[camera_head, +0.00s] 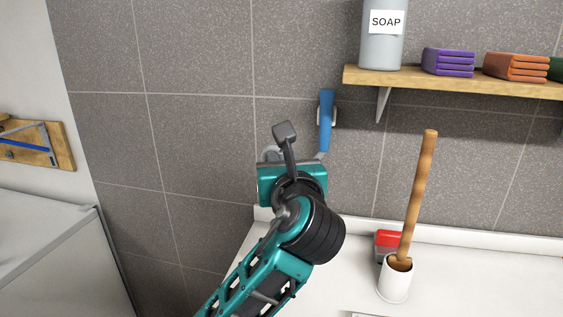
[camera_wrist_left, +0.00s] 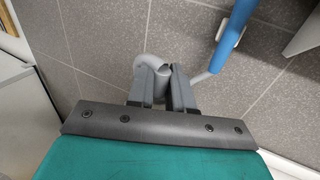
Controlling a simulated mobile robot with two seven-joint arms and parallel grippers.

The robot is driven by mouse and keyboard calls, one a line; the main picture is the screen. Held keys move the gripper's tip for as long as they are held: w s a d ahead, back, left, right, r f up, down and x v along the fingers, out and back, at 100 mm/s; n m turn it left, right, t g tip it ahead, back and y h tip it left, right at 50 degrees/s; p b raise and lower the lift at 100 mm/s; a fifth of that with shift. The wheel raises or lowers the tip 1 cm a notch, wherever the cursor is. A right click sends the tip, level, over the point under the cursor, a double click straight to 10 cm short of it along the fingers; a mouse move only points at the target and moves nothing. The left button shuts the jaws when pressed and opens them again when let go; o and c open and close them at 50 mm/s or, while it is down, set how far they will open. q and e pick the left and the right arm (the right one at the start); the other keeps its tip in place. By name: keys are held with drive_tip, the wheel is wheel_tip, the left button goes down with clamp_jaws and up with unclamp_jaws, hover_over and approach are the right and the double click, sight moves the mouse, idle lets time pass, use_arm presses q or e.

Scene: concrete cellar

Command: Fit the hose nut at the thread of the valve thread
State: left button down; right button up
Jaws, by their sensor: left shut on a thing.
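My left gripper (camera_wrist_left: 166,78) is shut on the end of a grey hose (camera_wrist_left: 152,62), which arches over between its fingers. The hose nut itself is hidden by the fingers. I cannot make out the valve thread. My right gripper is not in view.
A wooden shelf (camera_head: 455,83) with a soap bottle (camera_head: 382,45) and folded cloths juts out at the upper right.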

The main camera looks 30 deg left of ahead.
use_arm(q)
drive_tip(key=shift+f+b, duration=1)
drive_tip(key=shift+f, duration=1.9)
drive_tip(key=shift+p, duration=0.65)
drive_tip(key=shift+p, duration=0.35)
drive_tip(key=shift+f+b, duration=0.4)
drive_tip(key=shift+f, duration=0.95)
drive_tip(key=c, duration=0.9)
unclamp_jaws()
drive_tip(key=shift+c, duration=0.2)
drive_tip(key=shift+s, duration=0.1)
